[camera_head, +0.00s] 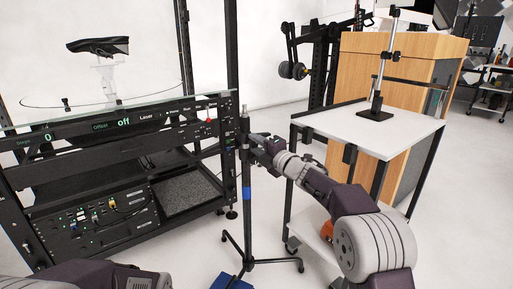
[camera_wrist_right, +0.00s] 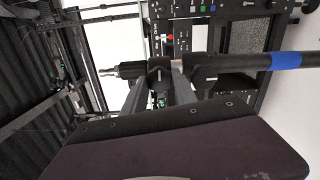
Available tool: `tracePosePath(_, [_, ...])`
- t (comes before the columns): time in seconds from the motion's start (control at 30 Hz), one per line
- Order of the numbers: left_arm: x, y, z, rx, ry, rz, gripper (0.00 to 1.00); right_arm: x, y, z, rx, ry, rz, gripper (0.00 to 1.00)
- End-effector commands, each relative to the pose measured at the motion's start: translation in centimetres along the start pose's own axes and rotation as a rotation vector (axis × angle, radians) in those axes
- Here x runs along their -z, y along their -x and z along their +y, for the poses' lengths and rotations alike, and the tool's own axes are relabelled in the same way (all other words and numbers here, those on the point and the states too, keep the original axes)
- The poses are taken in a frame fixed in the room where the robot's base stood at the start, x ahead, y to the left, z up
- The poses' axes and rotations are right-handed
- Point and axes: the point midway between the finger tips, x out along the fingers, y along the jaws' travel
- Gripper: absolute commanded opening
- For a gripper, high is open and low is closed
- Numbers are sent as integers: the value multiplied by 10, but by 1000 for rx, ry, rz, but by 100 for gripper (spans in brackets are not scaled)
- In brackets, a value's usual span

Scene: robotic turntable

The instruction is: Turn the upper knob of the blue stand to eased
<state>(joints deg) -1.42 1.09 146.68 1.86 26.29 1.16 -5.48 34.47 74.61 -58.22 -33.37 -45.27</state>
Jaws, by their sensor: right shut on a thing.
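The blue stand (camera_head: 247,212) is a dark upright pole with a blue band, standing on spread legs left of the white-topped cart. In the right wrist view, the pole runs sideways with its blue band (camera_wrist_right: 286,59) at the right. My right gripper (camera_head: 252,142) is at the upper part of the pole. In the right wrist view, my right gripper (camera_wrist_right: 181,72) has its fingers closed at the pole's upper clamp, shut on the upper knob. The fingers mostly hide the knob, and its setting cannot be read. My left gripper is out of view; only part of that arm shows at bottom left.
A black turntable rack (camera_head: 150,133) with a glass top and display panel stands left of the pole. A white-topped cart (camera_head: 365,122) holding a small stand is to the right, near my right arm. A blue object (camera_head: 232,281) lies by the stand's legs.

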Motion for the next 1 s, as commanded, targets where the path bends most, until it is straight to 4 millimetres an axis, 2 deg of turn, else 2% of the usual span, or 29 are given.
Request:
tracePosePath(0.63, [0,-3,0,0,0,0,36,1,0,-2,3,46,3,0])
tracePosePath(0.67, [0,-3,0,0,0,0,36,1,0,-2,3,46,3,39])
tracePosePath(0.7, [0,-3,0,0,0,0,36,1,0,-2,3,45,3,50])
tracePosePath(0.73, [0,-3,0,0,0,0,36,1,0,-2,3,45,2,56])
tracePosePath(1.0, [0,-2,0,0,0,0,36,0,1,-1,2,45,1,56])
